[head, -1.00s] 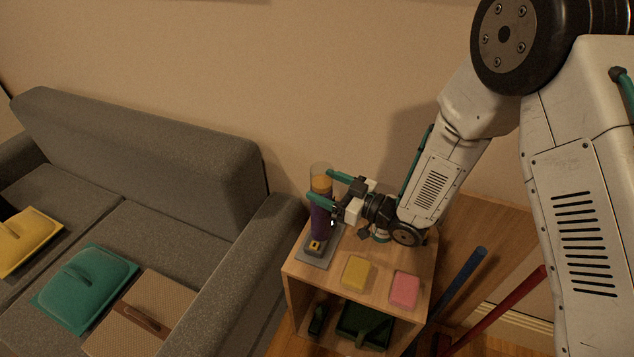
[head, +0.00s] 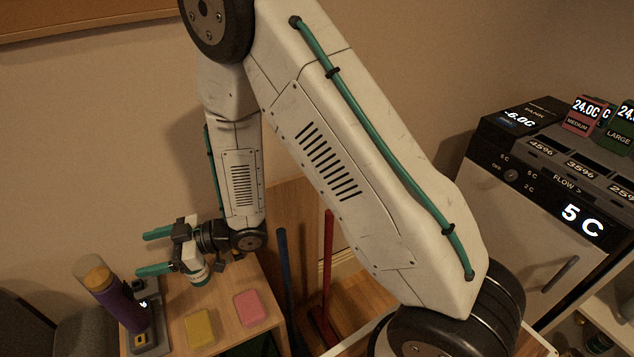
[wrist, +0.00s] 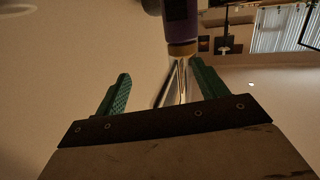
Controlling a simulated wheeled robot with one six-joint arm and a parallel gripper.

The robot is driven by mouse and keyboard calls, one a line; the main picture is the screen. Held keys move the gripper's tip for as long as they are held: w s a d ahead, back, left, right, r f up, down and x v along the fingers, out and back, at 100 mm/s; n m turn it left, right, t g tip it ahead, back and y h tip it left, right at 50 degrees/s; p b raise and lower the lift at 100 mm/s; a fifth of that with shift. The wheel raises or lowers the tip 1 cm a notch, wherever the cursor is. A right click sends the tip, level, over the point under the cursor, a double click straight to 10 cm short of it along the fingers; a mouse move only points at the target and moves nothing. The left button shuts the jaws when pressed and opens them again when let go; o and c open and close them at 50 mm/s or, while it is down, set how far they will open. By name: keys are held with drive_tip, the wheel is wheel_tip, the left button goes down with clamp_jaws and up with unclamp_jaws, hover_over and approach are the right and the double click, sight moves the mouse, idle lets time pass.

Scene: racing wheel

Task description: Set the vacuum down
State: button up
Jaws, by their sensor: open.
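The vacuum (head: 120,303) is a purple handheld body with a clear and orange top. It stands on a grey dock (head: 154,338) on the wooden cabinet, leaning left in the picture. It also shows at the top of the wrist view (wrist: 180,22), beyond the fingers. My gripper (head: 146,252) has its two green fingers spread and pointing left. It is above and right of the vacuum in the head view, with nothing visible between the fingers. The vacuum's lowest part is cut off or hard to see.
A yellow sponge (head: 201,328) and a pink sponge (head: 248,308) lie on the cabinet top (head: 225,288). A white bottle (head: 197,274) stands behind, partly under my gripper. Blue (head: 285,275) and red (head: 328,260) poles stand right of the cabinet. A fridge-like machine (head: 540,200) is farther right.

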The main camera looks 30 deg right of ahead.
drive_tip(key=w+d+r+m+t+h, duration=0.2)
drive_tip(key=w+d+r+h, duration=0.25)
drive_tip(key=d, duration=0.25)
drive_tip(key=w+d+r+m+t+h, duration=0.25)
drive_tip(key=d+r+h, duration=0.2)
drive_tip(key=d, duration=0.25)
drive_tip(key=s+d+r+m+g+h, duration=0.1)
drive_tip(key=s+d+r+m+h, duration=0.1)
drive_tip(key=d+r+h, duration=0.3)
drive_tip(key=s+d+r+m+h, duration=0.1)
drive_tip(key=s+d+r+m, duration=0.15)
drive_tip(key=d, duration=0.35)
drive_tip(key=s+d+r+m+g, duration=0.2)
drive_tip(key=s, duration=0.7)
drive_tip(key=s+d+r+m+g, duration=0.2)
drive_tip(key=s+g, duration=0.1)
drive_tip(key=s, duration=0.7)
drive_tip(key=s+d+r+m+g, duration=0.2)
drive_tip(key=s+d, duration=0.1)
drive_tip(key=s, duration=0.6)
drive_tip(key=shift+s+g+h, duration=0.3)
drive_tip(key=shift+s+g, duration=0.05)
drive_tip(key=shift+s, duration=0.05)
